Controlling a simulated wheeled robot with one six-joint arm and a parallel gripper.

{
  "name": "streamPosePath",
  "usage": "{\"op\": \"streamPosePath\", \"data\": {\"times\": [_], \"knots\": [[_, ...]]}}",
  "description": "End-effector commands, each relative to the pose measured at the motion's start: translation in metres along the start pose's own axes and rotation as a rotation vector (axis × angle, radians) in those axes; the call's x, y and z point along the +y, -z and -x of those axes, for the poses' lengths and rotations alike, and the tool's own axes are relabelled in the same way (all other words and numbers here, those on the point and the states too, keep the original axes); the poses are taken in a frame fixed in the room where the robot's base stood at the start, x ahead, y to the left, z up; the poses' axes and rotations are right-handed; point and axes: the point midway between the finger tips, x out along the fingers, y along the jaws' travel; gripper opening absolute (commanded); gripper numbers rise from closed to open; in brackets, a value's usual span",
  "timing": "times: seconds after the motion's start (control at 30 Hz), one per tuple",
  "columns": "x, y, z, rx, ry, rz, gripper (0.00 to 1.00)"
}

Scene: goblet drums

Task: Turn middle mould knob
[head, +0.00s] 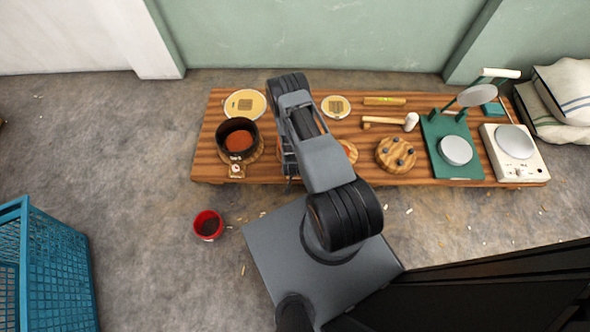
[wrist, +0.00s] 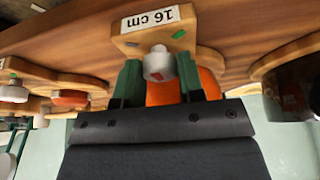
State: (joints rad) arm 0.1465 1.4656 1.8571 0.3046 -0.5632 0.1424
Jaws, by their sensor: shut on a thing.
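The knob sits on the front of a wooden mould base (wrist: 203,28) labelled "16 cm" (wrist: 150,18). The mould's orange body (wrist: 208,83) is behind the fingers, partly hidden. In the head view my arm covers the middle mould and most of my gripper. The left mould, a dark pot (head: 223,131) with orange-brown filling, has its own knob (head: 236,170) in front.
A low wooden table (head: 205,165) holds the moulds, a round wooden block (head: 396,154), a mallet (head: 410,122), a green stand (head: 435,135) and a cream device (head: 525,165). A red bucket (head: 208,225) and a blue crate (head: 45,265) stand on the floor.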

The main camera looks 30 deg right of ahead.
Motion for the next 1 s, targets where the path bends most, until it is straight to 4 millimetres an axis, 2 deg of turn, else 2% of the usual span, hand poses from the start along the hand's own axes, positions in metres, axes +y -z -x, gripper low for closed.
{"op": "streamPosePath", "data": {"times": [0.6, 1.0], "knots": [[-0.0032, -0.0005, -0.0013, -0.002, -0.219, -0.528, 0.12], [-0.0037, 0.0006, -0.001, -0.003, -0.315, -0.758, 0.12]]}}
